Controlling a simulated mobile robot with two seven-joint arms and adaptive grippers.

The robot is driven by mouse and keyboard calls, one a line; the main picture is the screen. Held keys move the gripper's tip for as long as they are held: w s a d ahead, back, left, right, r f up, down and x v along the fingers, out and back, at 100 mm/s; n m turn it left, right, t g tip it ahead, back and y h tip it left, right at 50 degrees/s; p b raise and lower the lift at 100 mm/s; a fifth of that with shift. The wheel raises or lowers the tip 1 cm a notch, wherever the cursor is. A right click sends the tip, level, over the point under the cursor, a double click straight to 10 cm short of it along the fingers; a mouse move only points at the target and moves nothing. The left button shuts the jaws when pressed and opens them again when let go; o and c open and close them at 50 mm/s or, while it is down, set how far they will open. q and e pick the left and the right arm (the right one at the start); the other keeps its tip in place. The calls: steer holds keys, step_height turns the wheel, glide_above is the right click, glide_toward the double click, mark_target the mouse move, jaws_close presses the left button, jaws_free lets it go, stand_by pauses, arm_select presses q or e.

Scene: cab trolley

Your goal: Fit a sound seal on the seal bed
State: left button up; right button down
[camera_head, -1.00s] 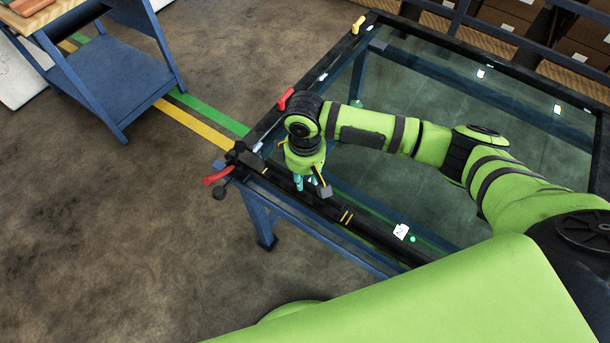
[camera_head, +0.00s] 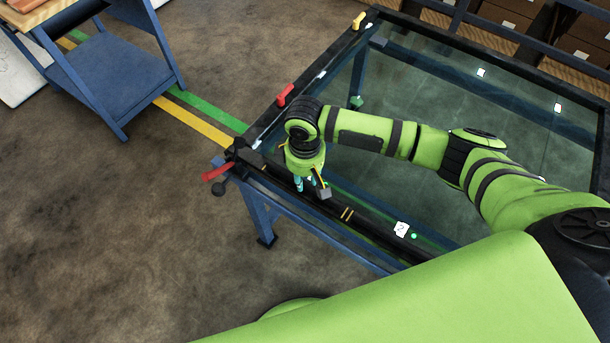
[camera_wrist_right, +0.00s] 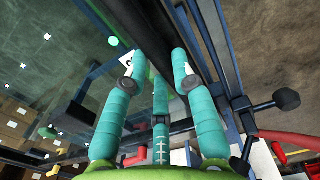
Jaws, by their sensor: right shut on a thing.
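My right gripper (camera_head: 310,186) is over the front rail of the frame, near its left corner. Its teal fingers also show in the wrist view (camera_wrist_right: 160,72), closed around a dark piece that they mostly hide; I cannot tell whether this is a seal. A small grey block (camera_head: 325,193) shows beside the fingertips. The black front rail (camera_head: 375,228) has two yellow marks, a white label with a 2 (camera_head: 401,229) and a green light (camera_head: 414,236). I cannot tell which part is the seal bed. My left gripper is out of view.
A red handle (camera_head: 217,171) sticks out at the front left corner. A red clamp (camera_head: 285,95) and a yellow clamp (camera_head: 358,20) stand on the left rail. Glass (camera_head: 430,80) fills the frame. A blue trolley (camera_head: 105,82) stands at left; the floor between is clear.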

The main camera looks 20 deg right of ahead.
mark_target(305, 181)
stand_by(0.4)
steer(key=c, duration=0.9)
jaws_free()
steer(key=shift+c, duration=0.2)
step_height(305, 181, up, 12)
